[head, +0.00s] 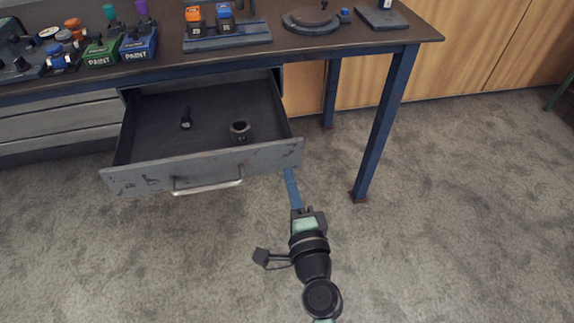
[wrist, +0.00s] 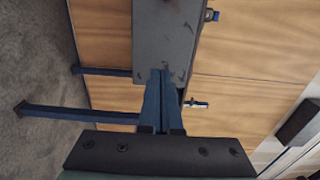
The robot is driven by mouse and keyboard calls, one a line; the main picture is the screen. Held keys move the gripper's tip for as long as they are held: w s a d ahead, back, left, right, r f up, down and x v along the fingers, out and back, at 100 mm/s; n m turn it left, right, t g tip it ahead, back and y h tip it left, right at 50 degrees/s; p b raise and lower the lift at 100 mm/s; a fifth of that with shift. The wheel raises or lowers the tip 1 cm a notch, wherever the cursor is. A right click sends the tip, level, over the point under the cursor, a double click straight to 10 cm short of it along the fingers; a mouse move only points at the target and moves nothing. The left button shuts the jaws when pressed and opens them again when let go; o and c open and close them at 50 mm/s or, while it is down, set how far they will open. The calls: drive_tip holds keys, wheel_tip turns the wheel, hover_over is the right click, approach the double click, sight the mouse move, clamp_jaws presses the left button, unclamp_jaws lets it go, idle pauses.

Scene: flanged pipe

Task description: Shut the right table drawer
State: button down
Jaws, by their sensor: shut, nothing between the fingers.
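The right table drawer is pulled out, and its grey front (head: 135,180) with a metal bar handle (head: 207,186) faces me. Inside the drawer lie a small black object (head: 186,118) and a dark round ring-like part (head: 240,131). My gripper (head: 287,174) is at the lower right end of the drawer front, its blue fingers together and empty. In the wrist view, my gripper (wrist: 160,74) overlaps the end of the grey drawer front (wrist: 164,35). I cannot tell whether the fingertips touch it.
The table top (head: 165,58) carries paint boxes (head: 138,43), a round dark plate (head: 311,20) and other items. A blue table leg (head: 385,125) stands right of the drawer. Wooden panels (head: 455,50) are behind. The carpet (head: 450,230) at right is clear.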

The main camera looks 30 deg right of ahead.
sight(284, 159)
drive_tip(key=shift+x, duration=1.6)
